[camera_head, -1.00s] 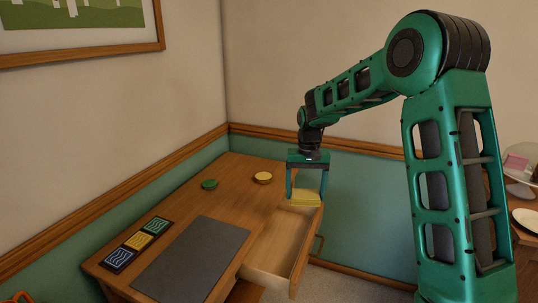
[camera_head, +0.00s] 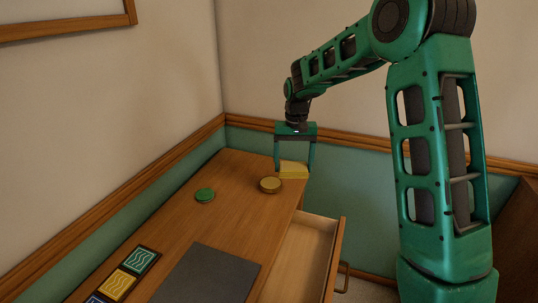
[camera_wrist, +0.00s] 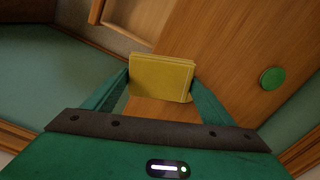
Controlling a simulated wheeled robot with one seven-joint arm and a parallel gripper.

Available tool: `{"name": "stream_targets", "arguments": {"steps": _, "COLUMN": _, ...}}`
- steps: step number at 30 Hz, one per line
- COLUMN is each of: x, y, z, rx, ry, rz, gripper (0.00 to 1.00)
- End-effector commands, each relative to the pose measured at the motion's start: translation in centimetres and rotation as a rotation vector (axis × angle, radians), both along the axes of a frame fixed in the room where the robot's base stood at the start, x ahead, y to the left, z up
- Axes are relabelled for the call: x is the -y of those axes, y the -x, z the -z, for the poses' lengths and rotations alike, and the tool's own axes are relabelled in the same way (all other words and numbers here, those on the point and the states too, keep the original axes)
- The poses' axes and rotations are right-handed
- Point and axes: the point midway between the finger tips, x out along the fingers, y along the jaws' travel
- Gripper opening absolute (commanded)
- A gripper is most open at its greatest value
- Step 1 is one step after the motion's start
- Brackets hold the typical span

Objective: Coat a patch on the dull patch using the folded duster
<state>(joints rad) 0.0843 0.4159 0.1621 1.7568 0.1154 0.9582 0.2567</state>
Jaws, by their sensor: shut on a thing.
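The folded duster (camera_head: 293,171) is a yellow folded cloth. I cannot tell from these frames whether the duster touches the wood. I cannot make out a dull patch on the desk top.
A dark grey mat (camera_head: 207,277) and wave-patterned tiles (camera_head: 117,285) lie at the front. An open drawer (camera_head: 305,255) juts out on the right. Walls close in behind and left.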

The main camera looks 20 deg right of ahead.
Motion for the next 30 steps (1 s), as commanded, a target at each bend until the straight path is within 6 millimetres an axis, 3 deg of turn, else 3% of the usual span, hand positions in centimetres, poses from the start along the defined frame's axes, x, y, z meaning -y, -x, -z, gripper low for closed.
{"name": "stream_targets", "arguments": {"steps": 11, "x": 0.9, "y": -0.2, "z": 0.0, "rx": 0.0, "ry": -0.001, "rz": 0.003, "gripper": 0.6}}
{"name": "stream_targets", "arguments": {"steps": 22, "x": -3.8, "y": -7.3, "z": 2.1, "rx": -0.001, "ry": -0.003, "rz": -0.352, "gripper": 0.6}}
{"name": "stream_targets", "arguments": {"steps": 30, "x": -4.9, "y": -8.7, "z": 3.2, "rx": -0.001, "ry": 0.0, "rz": -0.442, "gripper": 0.6}}
